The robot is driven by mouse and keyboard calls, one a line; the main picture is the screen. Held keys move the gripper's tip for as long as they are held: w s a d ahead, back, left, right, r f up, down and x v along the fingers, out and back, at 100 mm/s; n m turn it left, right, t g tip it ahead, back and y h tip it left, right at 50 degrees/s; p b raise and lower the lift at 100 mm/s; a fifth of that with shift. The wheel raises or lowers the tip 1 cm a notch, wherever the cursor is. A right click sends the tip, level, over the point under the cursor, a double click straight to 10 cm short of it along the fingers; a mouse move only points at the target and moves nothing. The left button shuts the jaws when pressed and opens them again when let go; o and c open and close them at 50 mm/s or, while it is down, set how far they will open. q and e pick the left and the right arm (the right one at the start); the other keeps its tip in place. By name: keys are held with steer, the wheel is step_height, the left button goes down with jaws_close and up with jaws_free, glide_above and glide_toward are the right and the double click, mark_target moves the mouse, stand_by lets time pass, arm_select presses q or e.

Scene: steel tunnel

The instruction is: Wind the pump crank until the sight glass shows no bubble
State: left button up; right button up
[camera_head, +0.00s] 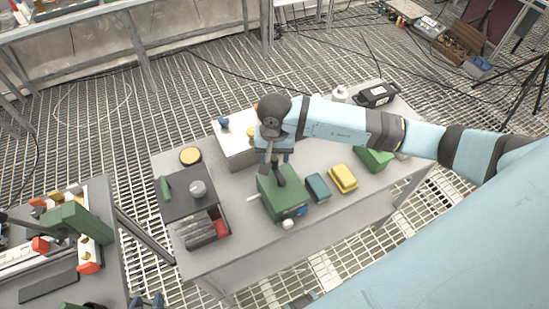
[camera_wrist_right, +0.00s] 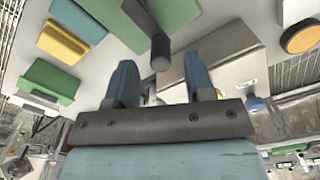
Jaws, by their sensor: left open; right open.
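The green pump box (camera_head: 283,203) stands near the front edge of the grey table, with a dark crank (camera_head: 280,174) rising from its top. A blue part and a white knob show on its front. My right gripper (camera_head: 277,158) is over the crank, open. My left gripper (camera_head: 147,301) shows only as blue fingertips at the bottom edge, open and empty. I cannot make out the sight glass or any bubble.
Right of the pump lie a teal block (camera_head: 318,187) and a yellow block (camera_head: 343,178). A pale box (camera_head: 237,153) stands behind it. A dark rack (camera_head: 188,195) stands to the left. A second bench (camera_head: 98,190) is at the far left.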

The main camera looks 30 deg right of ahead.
mark_target(275, 158)
steer(key=shift+f, duration=1.6)
jaws_close()
steer(key=shift+d+m, duration=0.15)
steer(key=shift+m, duration=0.15)
